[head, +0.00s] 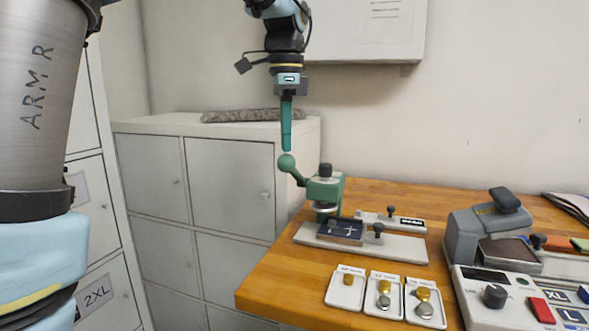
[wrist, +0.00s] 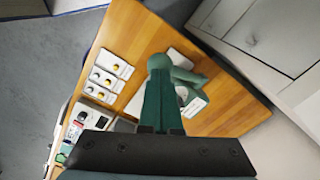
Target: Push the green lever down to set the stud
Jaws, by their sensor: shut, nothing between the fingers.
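The green lever (head: 287,162) has a round knob and slants up to the left from the green stud press (head: 325,189). The press stands on a pale base plate (head: 395,243) at the table's left part. A dark blue piece with a light mark (head: 341,231) lies on the plate at the foot of the press. My gripper (head: 286,147) is shut and empty, pointing straight down just above the knob. I cannot tell whether its tips touch the knob. In the wrist view the closed fingers (wrist: 160,100) overlap the view of the lever knob (wrist: 158,62).
Small white trays (head: 345,290) with gold and silver studs lie in front of the press. A grey heat-press-like device (head: 480,230) and a control box (head: 500,299) stand to the right. White lockers (head: 230,185) stand left of the wooden table (head: 275,275).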

